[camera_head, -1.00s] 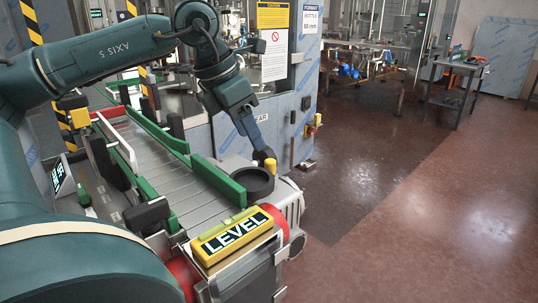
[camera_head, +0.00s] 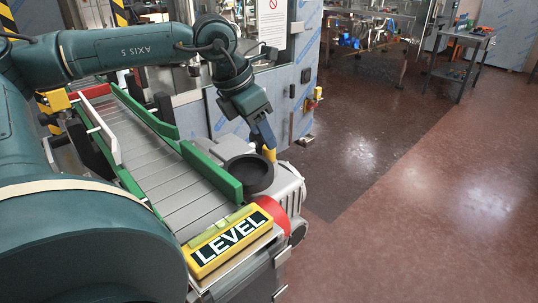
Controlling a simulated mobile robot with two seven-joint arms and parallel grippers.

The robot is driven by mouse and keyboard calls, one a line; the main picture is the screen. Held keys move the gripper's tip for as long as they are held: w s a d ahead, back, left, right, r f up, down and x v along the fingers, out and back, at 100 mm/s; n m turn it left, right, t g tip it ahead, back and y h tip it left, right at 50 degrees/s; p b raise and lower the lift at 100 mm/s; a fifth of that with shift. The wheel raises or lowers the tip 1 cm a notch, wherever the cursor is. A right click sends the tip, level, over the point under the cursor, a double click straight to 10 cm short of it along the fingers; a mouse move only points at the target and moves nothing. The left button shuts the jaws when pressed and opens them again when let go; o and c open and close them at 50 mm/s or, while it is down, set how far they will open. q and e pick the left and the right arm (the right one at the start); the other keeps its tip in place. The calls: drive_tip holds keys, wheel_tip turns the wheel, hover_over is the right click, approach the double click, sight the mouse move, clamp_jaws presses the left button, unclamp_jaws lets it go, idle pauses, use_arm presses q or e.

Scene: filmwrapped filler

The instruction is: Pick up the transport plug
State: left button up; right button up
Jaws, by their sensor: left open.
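A small yellow piece (camera_head: 269,155), which looks like the transport plug, shows at the tip of my left gripper, just behind the black round cup on the conveyor's end. My left gripper (camera_head: 267,146) points down with its blue fingers at this yellow piece. The gripper is open. The fingers hide part of the piece, and I cannot tell whether they touch it. My right gripper is not in view.
The black cup (camera_head: 248,174) sits by the conveyor (camera_head: 168,172) with green side rails. A yellow LEVEL box (camera_head: 231,242) lies at its near end. A film-wrapped cabinet (camera_head: 304,75) stands close behind. The red-brown floor (camera_head: 430,210) at right is clear.

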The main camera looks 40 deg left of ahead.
sight(269, 159)
use_arm(q)
drive_tip(key=shift+p+x, duration=0.4)
drive_tip(key=shift+x, duration=2.3)
drive_tip(key=shift+a, duration=0.1)
drive_tip(key=c, duration=1)
